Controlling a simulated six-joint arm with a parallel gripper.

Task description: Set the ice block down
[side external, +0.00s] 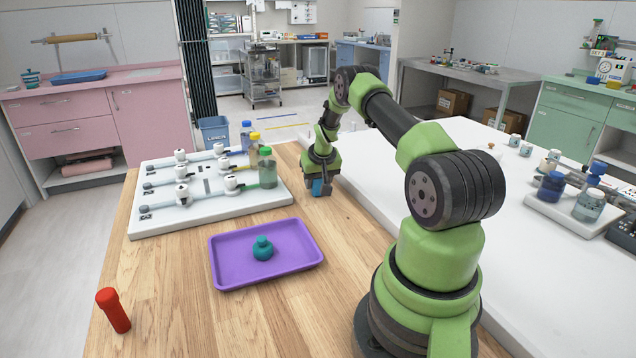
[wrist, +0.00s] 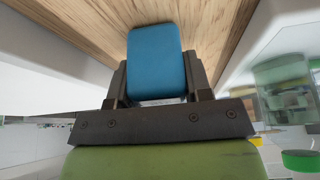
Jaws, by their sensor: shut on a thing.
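The ice block (wrist: 156,62) is a blue block with rounded corners. My gripper (wrist: 157,85) is shut on it, with one dark finger on each side in the wrist view. In the side view my gripper (side external: 319,182) points down over the far part of the wooden table, and the ice block (side external: 317,188) shows small and blue between its fingers. The block is at or close above the wood; I cannot tell whether it touches.
A white valve board (side external: 205,198) with several bottles stands to the left of my gripper. A purple tray (side external: 232,273) holding a teal item (side external: 263,249) is nearer the front. Bare wood lies around these.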

